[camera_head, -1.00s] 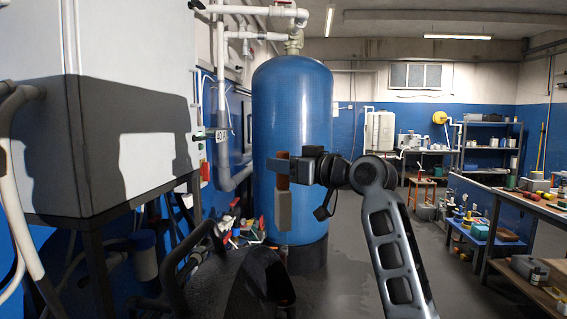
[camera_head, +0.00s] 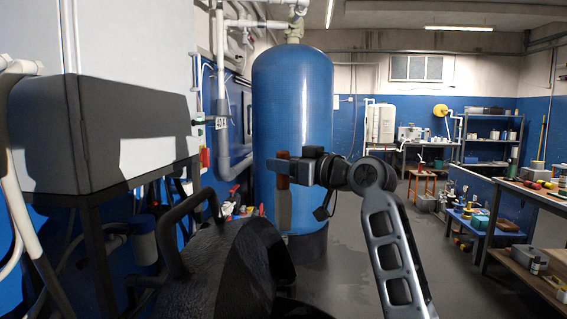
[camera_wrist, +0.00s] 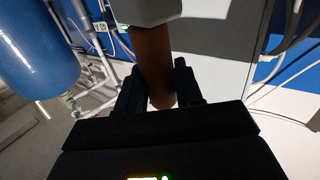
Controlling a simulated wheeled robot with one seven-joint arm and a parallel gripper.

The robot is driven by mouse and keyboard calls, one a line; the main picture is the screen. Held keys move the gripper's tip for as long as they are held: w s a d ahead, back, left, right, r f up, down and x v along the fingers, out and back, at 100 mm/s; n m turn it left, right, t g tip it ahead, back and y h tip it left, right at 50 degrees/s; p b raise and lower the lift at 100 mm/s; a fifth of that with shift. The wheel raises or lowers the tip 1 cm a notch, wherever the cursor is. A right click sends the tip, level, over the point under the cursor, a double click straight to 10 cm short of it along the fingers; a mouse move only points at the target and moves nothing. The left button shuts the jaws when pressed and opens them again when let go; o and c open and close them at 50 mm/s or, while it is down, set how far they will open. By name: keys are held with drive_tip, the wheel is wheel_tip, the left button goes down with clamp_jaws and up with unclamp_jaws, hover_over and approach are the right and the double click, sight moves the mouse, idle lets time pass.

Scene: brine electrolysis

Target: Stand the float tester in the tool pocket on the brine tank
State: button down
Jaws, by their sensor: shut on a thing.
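The float tester has a brown handle (camera_head: 283,182) and a long grey block-shaped body (camera_head: 284,211) hanging below it. My gripper (camera_head: 282,167) is shut on the handle and holds the tester upright in the air. In the wrist view the handle (camera_wrist: 153,60) sits between the two dark fingers, with the grey body (camera_wrist: 145,10) beyond. A black tank (camera_head: 205,262) stands low in front of me, apparently the brine tank. A dark, scoop-like shape (camera_head: 263,258) rises at its right side; I cannot tell whether this is the tool pocket. The tester hangs above and beyond it.
A tall blue tank (camera_head: 292,110) stands behind the tester. A grey cabinet (camera_head: 120,130) on a dark frame fills the left. Curved dark pipework (camera_head: 180,225) rises by the black tank. Workbenches line the right (camera_head: 540,195).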

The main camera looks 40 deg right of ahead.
sight(284, 189)
drive_tip(key=shift+f+b, duration=1.35)
drive_tip(key=shift+f, duration=0.7)
drive_tip(key=c, duration=0.7)
unclamp_jaws()
drive_tip(key=shift+o, duration=0.2)
drive_tip(key=s, duration=0.8)
drive_tip(key=shift+d+b, duration=0.25)
drive_tip(key=shift+b, duration=0.1)
drive_tip(key=shift+w, duration=0.1)
